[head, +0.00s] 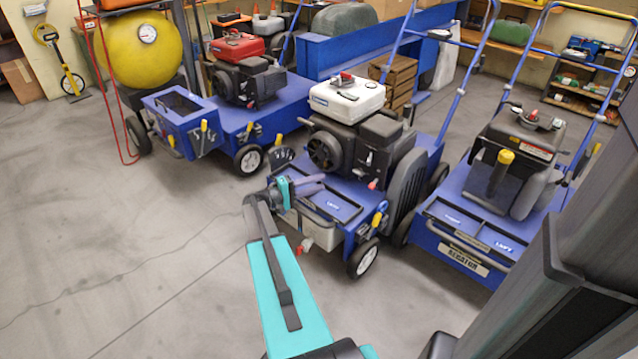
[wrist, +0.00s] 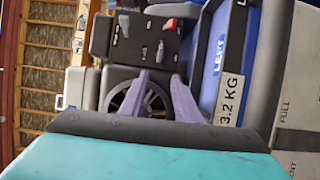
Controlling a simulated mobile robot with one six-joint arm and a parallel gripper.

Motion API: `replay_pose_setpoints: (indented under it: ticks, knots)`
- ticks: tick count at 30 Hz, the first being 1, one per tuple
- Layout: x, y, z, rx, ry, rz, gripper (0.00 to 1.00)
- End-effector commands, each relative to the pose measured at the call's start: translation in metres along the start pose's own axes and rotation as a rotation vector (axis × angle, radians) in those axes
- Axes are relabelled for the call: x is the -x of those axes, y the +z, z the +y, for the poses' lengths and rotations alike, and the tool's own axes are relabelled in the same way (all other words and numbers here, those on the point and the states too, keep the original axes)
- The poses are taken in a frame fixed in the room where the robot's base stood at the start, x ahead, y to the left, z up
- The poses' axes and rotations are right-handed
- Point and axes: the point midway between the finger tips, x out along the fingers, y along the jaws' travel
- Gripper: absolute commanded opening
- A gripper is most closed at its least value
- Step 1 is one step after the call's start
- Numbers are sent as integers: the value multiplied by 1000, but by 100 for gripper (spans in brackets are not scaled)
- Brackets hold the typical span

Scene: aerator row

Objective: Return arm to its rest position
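My arm (head: 285,290), a teal link with a dark strip, reaches out from the bottom of the head view toward the middle aerator (head: 340,190). My gripper (head: 312,184) is at its end, over the front part of that blue machine. In the wrist view, the two purple fingers of my gripper (wrist: 158,77) stand apart with nothing between them. I cannot tell whether the gripper touches the machine.
A blue aerator with a red-topped engine (head: 235,47) stands at the left, another aerator (head: 510,170) at the right. A yellow tank (head: 140,60) and a red hose (head: 103,90) are at upper left. Wooden crates (head: 400,78) stand behind. The floor (head: 120,230) at left is clear.

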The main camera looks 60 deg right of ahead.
Motion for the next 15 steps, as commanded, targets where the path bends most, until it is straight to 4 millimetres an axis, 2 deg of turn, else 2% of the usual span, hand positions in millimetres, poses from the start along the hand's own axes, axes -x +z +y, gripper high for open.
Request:
replay_pose_setpoints:
  ticks: [11, 15]
  knots:
    - [0, 0, 0, 0, 0, 1, 29]
    - [6, -3, 5, 0, 0, 9, 29]
